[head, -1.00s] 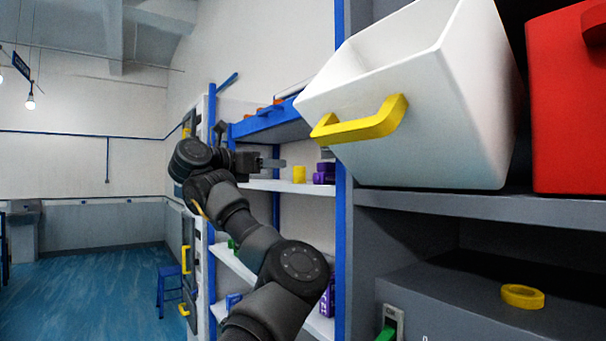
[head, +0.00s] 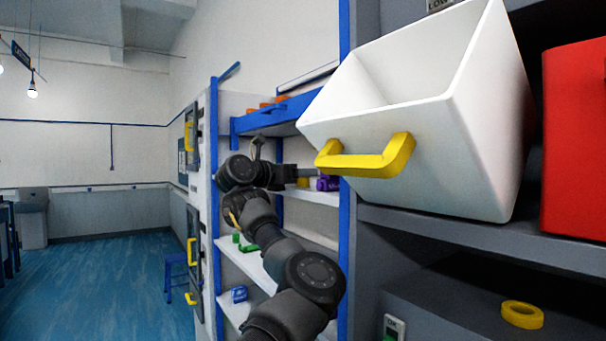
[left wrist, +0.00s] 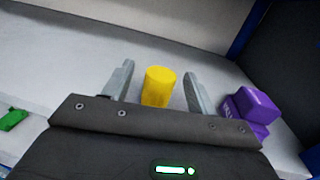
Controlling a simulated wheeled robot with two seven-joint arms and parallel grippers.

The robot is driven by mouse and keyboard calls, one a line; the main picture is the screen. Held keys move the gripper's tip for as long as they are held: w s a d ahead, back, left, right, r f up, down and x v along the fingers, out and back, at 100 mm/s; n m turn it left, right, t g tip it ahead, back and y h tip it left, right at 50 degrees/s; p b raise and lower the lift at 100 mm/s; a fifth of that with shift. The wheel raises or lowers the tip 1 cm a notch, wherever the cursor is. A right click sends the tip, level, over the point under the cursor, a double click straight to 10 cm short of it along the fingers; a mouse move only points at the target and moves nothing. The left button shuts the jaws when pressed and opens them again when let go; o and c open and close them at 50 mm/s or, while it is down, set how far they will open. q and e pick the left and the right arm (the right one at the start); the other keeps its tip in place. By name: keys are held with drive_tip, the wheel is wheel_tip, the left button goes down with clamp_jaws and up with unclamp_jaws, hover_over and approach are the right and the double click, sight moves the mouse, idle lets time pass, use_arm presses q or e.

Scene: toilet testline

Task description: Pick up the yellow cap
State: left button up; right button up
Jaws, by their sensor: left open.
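The yellow cap (head: 303,182), a short upright cylinder, stands on the white shelf (head: 318,195), partly hidden by my left gripper (head: 288,172). In the left wrist view the yellow cap (left wrist: 159,86) shows between the two open fingers of the left gripper (left wrist: 158,72), with a visible gap on either side. Its lower part is hidden behind the gripper body. The left gripper is open and holds nothing. My right gripper is not in view.
Purple blocks (left wrist: 250,106) stand just right of the right finger. A green item (left wrist: 13,118) lies at far left. A blue shelf post (head: 345,230) and a white bin (head: 440,130) with a yellow handle are right of the arm. A yellow ring (head: 522,315) lies on the lower grey surface.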

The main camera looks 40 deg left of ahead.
use_arm(q)
drive_tip(key=shift+s, duration=0.2)
drive_tip(key=shift+c, duration=0.5)
drive_tip(key=shift+w, duration=0.1)
drive_tip(key=c, duration=1)
drive_tip(key=shift+o, duration=0.2)
drive_tip(key=shift+r, duration=0.15)
